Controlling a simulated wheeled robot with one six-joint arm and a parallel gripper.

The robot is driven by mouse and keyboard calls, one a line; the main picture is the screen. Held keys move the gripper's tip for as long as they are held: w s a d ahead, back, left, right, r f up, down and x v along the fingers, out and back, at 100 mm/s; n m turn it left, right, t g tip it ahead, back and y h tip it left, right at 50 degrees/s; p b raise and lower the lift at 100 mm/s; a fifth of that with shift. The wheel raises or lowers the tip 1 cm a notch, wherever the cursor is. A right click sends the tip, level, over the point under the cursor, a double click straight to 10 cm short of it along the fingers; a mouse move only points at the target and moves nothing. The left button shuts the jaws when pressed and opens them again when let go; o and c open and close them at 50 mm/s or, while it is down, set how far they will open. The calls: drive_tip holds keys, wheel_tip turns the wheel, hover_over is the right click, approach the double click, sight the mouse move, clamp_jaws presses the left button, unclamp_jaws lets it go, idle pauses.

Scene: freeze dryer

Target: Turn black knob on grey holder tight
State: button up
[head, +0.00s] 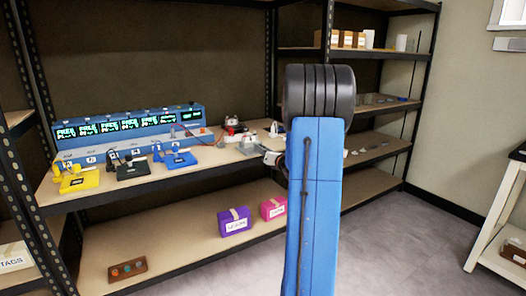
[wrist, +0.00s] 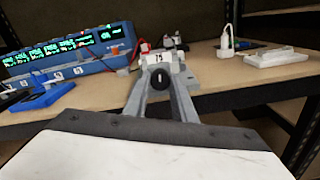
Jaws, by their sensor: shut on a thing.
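The grey holder (wrist: 161,58) stands on the shelf in the middle of the wrist view, with a white label on top. Its black knob (wrist: 160,80) faces me, with a pale mark across its front. My gripper (wrist: 160,84) has one grey finger on each side of the knob and is shut on it. The exact contact at the fingertips is hard to make out. In the head view my blue arm hides most of the holder and the knob, and only a piece of my gripper (head: 272,159) shows at the arm's left edge.
A blue unit with several lit displays (head: 130,131) stands at the shelf's back left. Yellow (head: 78,181), black (head: 132,170) and blue (head: 181,160) holders stand before it. A white power strip (wrist: 276,58) lies right of the grey holder. Purple (head: 234,221) and pink (head: 273,207) boxes sit below.

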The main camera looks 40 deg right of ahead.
drive_tip(key=o, duration=1.1)
drive_tip(key=shift+c, duration=0.2)
drive_tip(key=v, duration=1.7)
drive_tip(key=shift+s, duration=0.2)
